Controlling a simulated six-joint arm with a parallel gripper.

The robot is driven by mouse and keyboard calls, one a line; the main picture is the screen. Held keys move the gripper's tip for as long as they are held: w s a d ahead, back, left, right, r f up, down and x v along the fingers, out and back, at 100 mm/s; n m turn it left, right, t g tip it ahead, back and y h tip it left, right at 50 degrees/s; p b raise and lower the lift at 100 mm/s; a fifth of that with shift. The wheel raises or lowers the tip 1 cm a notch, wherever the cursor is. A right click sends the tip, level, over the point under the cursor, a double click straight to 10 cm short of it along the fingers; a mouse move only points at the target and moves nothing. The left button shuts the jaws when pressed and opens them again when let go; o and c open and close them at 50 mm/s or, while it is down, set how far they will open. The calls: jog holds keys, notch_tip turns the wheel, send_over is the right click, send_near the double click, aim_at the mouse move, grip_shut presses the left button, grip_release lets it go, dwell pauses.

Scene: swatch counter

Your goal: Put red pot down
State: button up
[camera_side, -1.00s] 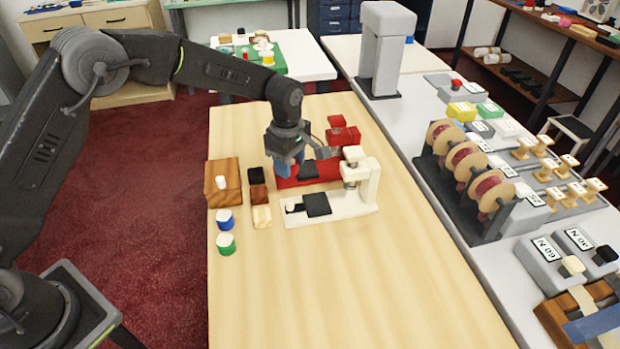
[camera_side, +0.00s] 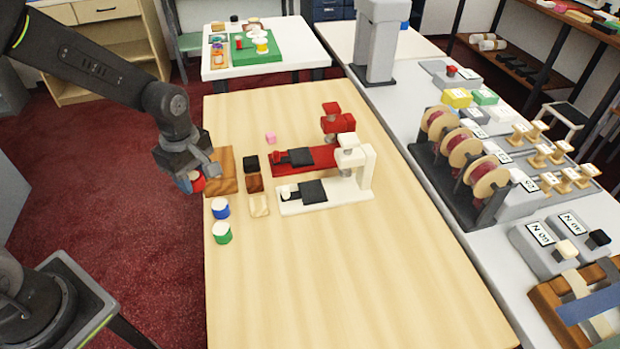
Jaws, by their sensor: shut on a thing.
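The red pot (camera_side: 198,184), with a pale top, is at the fingers of my gripper (camera_side: 193,180), at the left edge of the table. My gripper is shut on it; its fingers partly hide it. The pot is beside the left end of a wooden block (camera_side: 228,184). I cannot tell whether it touches the table or hangs above it. A blue pot (camera_side: 220,208) and a green pot (camera_side: 222,233), both with white tops, stand upright on the table (camera_side: 330,270) in front of the block.
Black (camera_side: 251,164), brown (camera_side: 254,182) and pale (camera_side: 259,205) blocks lie right of the wooden block. A red press (camera_side: 318,158) and a white press (camera_side: 325,198) stand further right. A pink piece (camera_side: 270,138) lies behind. The front of the table is clear.

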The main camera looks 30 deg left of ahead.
jog(key=s+f, duration=0.1)
jog(key=s, duration=0.6)
send_over(229, 264)
notch_tip(229, 264, down, 7)
jog(key=shift+f, duration=2.05)
jog(key=o, duration=0.9)
jog(key=shift+f, duration=0.15)
